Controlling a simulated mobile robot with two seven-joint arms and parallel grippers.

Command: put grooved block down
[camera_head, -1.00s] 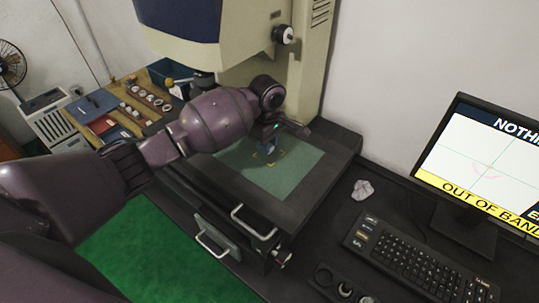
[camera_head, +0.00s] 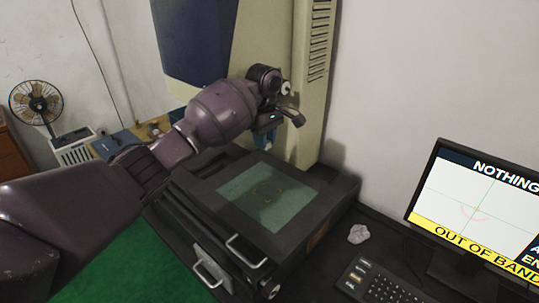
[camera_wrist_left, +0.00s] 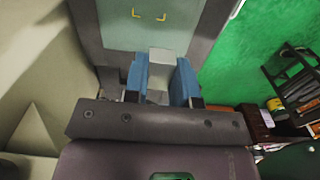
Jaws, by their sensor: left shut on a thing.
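My left gripper (camera_head: 264,138) is above the back part of the measuring machine's stage, its blue fingers pointing down. In the left wrist view, the blue fingers (camera_wrist_left: 161,80) are shut on the grooved block (camera_wrist_left: 161,57), a light grey piece between them. Its groove cannot be made out. The greenish stage plate (camera_head: 260,212) lies below, bare except for small yellow corner marks (camera_wrist_left: 150,15). These marks lie ahead of the block in the wrist view. The block is hidden in the head view. My right gripper is not in view.
The machine's cream column (camera_head: 316,75) stands right behind the gripper. A monitor (camera_head: 470,210) reading "OUT OF BAND", a keyboard (camera_head: 380,284) and a crumpled paper (camera_head: 358,234) are at the right. A fan (camera_head: 36,100) and side table are at the left.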

